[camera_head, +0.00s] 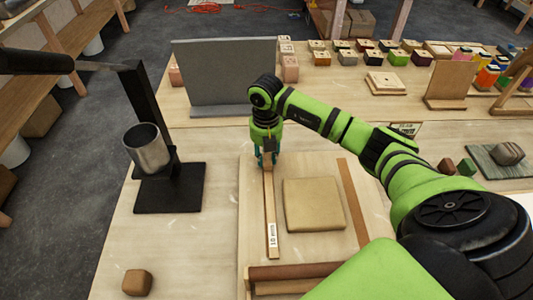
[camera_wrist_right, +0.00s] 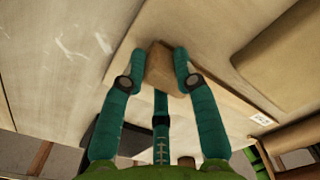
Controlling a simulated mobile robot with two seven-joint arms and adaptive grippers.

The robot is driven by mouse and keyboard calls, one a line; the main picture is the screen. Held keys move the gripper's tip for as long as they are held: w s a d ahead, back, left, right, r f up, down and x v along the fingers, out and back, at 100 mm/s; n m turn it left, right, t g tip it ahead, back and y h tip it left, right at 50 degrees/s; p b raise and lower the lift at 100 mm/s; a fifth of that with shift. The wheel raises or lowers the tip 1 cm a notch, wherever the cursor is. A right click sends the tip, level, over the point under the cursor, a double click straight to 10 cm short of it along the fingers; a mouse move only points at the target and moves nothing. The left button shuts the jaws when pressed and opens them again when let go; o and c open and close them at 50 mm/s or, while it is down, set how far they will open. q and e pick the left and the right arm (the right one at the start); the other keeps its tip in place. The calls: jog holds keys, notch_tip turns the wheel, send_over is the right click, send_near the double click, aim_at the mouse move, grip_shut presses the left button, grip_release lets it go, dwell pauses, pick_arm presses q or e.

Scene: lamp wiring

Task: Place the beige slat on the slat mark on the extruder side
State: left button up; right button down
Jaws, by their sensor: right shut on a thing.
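The beige slat (camera_head: 270,205), with a white "10 mm" label near its close end, lies lengthwise along the left part of the pale board, on the extruder's side of the clay slab (camera_head: 314,204). My right gripper (camera_head: 267,160) is at its far end, pointing down. In the right wrist view, the teal fingers of my right gripper (camera_wrist_right: 160,62) are shut on a brown block-like piece at the slat's end; the slat (camera_wrist_right: 225,95) stretches off to the lower right. The extruder (camera_head: 168,185) is a black stand with a metal cup. I cannot make out the slat mark. My left gripper is not in view.
A browner slat (camera_head: 353,200) lies right of the slab. A rolling-pin-like brown bar (camera_head: 295,272) crosses the board's near edge. A grey upright panel (camera_head: 222,75) stands behind. A small brown block (camera_head: 137,282) sits front left. Bare table lies between extruder and board.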

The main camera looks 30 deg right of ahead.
jog(key=c, duration=0.9)
grip_release()
jog(key=shift+c, duration=0.2)
jog(key=shift+r, duration=0.1)
jog(key=shift+r, duration=0.2)
notch_tip(320, 180, up, 12)
jog(key=b, duration=0.3)
jog(key=shift+f, duration=0.15)
